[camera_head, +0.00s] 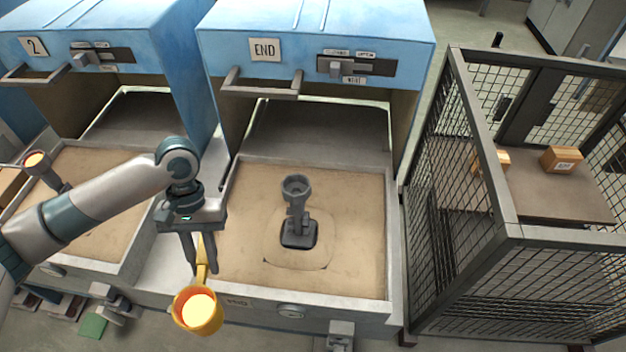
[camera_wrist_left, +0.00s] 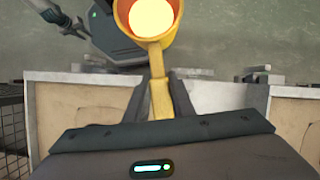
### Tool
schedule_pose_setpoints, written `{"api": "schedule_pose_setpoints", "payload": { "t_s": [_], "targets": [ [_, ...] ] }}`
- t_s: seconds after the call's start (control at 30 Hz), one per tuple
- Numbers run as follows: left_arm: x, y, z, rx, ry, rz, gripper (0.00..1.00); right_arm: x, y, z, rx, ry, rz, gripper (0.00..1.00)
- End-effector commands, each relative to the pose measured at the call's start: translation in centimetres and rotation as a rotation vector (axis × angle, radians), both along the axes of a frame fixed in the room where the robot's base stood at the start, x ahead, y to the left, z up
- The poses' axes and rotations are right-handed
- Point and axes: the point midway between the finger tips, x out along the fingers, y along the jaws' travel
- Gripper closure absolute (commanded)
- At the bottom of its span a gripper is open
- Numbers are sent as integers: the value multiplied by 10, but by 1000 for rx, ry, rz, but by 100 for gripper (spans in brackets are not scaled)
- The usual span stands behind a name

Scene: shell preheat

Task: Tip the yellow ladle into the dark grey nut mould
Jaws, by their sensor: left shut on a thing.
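The yellow ladle (camera_head: 186,313) has a round cup full of bright, glowing melt. My left gripper (camera_head: 201,265) is shut on its handle and holds the cup about upright, in front of the sand bed's front edge. The left wrist view also shows the ladle (camera_wrist_left: 155,52), with its handle between the fingers. The dark grey nut mould (camera_head: 298,238) lies in the sand of the END bed, with an upright funnel-like cup (camera_head: 297,186) on it. The ladle is apart from it, to the front left. In the left wrist view, what looks like my right gripper (camera_wrist_left: 68,20) is small at the top left.
The sand bed (camera_head: 350,265) has a raised pale rim and sits under a blue hood (camera_head: 315,35) marked END. A mesh cage (camera_head: 450,180) with boxes stands at right.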

Motion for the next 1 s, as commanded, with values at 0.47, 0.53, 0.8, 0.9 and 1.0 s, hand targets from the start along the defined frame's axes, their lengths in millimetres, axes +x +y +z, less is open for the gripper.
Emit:
{"api": "schedule_pose_setpoints", "payload": {
  "t_s": [0.47,0.53,0.8,0.9,1.0],
  "targets": [
    [4,-12,11,-1,-2,-151,100,0,-4,11,-4,0,3,69],
    [6,-19,16,-2,-2,-245,100,0,-6,17,-5,0,4,69],
    [17,-57,46,1,-3,-785,100,0,-8,45,-9,0,3,69],
    [22,-72,60,6,-4,-1031,100,0,-8,57,-8,0,2,69],
    [26,-88,72,6,-3,-1267,100,0,-8,68,-8,0,2,69]
  ]
}}
